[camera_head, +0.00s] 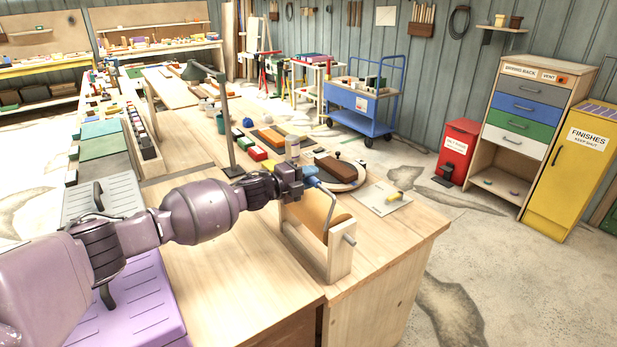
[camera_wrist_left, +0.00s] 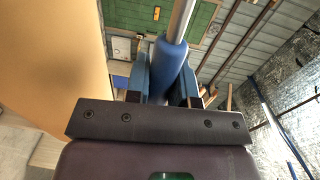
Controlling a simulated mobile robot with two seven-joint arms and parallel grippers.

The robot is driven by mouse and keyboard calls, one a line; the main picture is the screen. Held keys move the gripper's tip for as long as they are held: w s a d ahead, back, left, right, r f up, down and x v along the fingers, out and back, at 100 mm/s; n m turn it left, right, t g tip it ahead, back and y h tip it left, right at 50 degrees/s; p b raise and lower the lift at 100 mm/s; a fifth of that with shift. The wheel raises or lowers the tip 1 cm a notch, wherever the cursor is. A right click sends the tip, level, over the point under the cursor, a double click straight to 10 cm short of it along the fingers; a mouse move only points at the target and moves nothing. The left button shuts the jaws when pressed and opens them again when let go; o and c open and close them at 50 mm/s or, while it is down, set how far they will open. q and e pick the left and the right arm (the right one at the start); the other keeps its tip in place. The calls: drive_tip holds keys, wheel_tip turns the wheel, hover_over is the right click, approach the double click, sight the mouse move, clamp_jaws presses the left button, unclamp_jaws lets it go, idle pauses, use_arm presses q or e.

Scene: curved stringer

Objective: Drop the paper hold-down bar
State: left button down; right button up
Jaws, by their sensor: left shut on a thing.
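The paper roll (camera_head: 314,212) is brown and sits in a pale wooden stand (camera_head: 338,265) near the bench's front corner. It fills the left of the left wrist view (camera_wrist_left: 50,55). The hold-down bar (camera_head: 329,199) is a thin grey metal bar standing out above the roll. Its blue sleeve (camera_wrist_left: 170,65) lies between the fingers of my left gripper (camera_wrist_left: 168,88) in the left wrist view. My left gripper also shows in the head view (camera_head: 307,182), shut on the sleeve above the roll. My right gripper is not in view.
A round board with a brown block (camera_head: 335,167) and a bottle (camera_head: 292,148) stand behind. A lamp post (camera_head: 228,125) rises behind my left arm. The bench front is bare.

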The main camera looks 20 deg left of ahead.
use_arm(q)
drive_tip(key=c, duration=1)
unclamp_jaws()
drive_tip(key=shift+v, duration=5.4)
